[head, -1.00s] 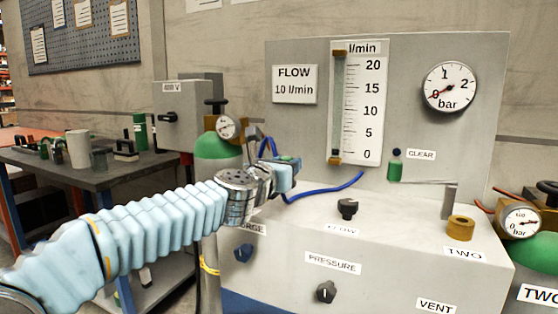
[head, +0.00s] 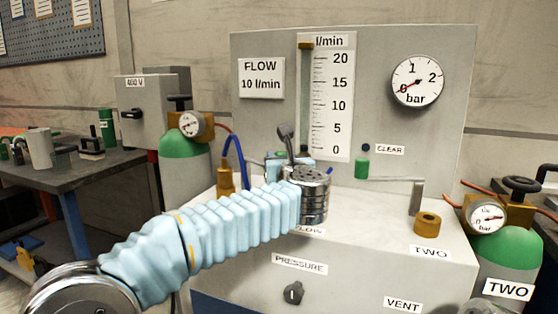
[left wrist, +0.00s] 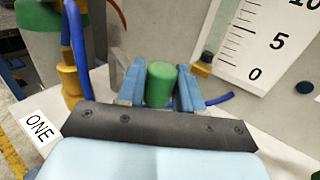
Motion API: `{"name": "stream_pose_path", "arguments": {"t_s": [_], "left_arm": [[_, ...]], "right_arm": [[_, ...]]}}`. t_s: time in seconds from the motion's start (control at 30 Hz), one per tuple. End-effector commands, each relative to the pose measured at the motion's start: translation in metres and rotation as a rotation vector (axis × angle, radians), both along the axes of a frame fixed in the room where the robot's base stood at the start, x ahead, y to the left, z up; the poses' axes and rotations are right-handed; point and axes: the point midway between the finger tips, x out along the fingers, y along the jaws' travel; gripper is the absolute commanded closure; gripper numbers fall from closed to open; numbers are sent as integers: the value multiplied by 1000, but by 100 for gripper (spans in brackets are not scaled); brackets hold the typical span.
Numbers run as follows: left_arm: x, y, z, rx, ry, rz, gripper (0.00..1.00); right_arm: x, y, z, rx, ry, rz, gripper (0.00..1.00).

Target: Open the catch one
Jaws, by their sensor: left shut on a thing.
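Catch one's green handle (left wrist: 161,84) stands upright between the two blue fingers of my left gripper (left wrist: 160,88) in the left wrist view. The gripper is shut on it. In the head view the left gripper (head: 276,160) is partly hidden behind its silver wrist, and the handle cannot be made out there. The ONE label (left wrist: 39,129) is at the left of the wrist view, near a brass fitting (left wrist: 72,82) with a blue hose. The fitting also shows in the head view (head: 226,181), left of my gripper. The right gripper is not in view.
A similar catch with a green handle (head: 362,168) and grey bracket (head: 417,196) is on the right, by a brass ring (head: 427,224) and the TWO label (head: 430,253). The flow scale (head: 331,95) stands close behind my gripper. A pressure knob (head: 293,293) is on the front.

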Motion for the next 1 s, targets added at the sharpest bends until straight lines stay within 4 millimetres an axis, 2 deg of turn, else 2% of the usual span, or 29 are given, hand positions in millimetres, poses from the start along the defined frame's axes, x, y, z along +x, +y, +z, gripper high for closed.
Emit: {"name": "stream_pose_path", "arguments": {"t_s": [0.47,0.5,0.6,0.63,0.87,1.0], "left_arm": [[1,1,0,1,-1,17,100],[1,1,0,1,-1,17,63],[1,1,1,1,-1,17,48],[1,1,0,0,-1,16,45],[0,1,0,0,-1,16,45],[-7,-2,0,0,-2,15,45]], "right_arm": [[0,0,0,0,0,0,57],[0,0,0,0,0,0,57],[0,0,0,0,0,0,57],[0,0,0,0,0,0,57],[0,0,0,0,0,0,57],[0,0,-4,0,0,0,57]]}}
